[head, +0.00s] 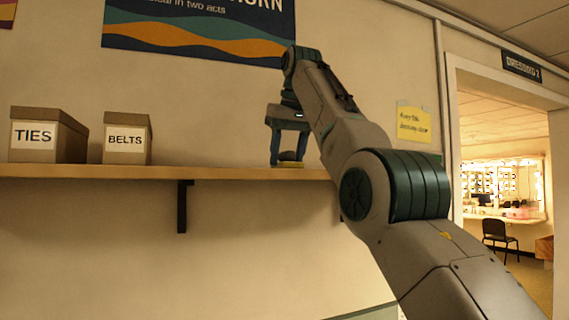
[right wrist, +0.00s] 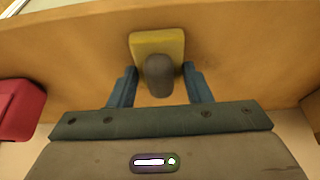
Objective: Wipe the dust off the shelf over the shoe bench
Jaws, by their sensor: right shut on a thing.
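The wooden shelf (head: 225,172) runs along the wall from the left edge to behind my right arm; its top fills the right wrist view (right wrist: 60,60). My right gripper (head: 288,156) points down over the shelf's right part. It is shut on the dark grey knob of a sponge wiper (right wrist: 159,75). The wiper's yellow pad (right wrist: 150,44) is down at the shelf top and appears to touch it. In the head view the yellow pad shows as a thin strip (head: 289,165). I cannot make out dust clearly. My left gripper is not in view.
A TIES box (head: 47,135) and a BELTS box (head: 127,138) stand on the shelf's left part. The shelf top between BELTS and my gripper looks clear. A black bracket (head: 183,205) is underneath. A red object (right wrist: 18,108) shows at the wrist view's left. A doorway is right.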

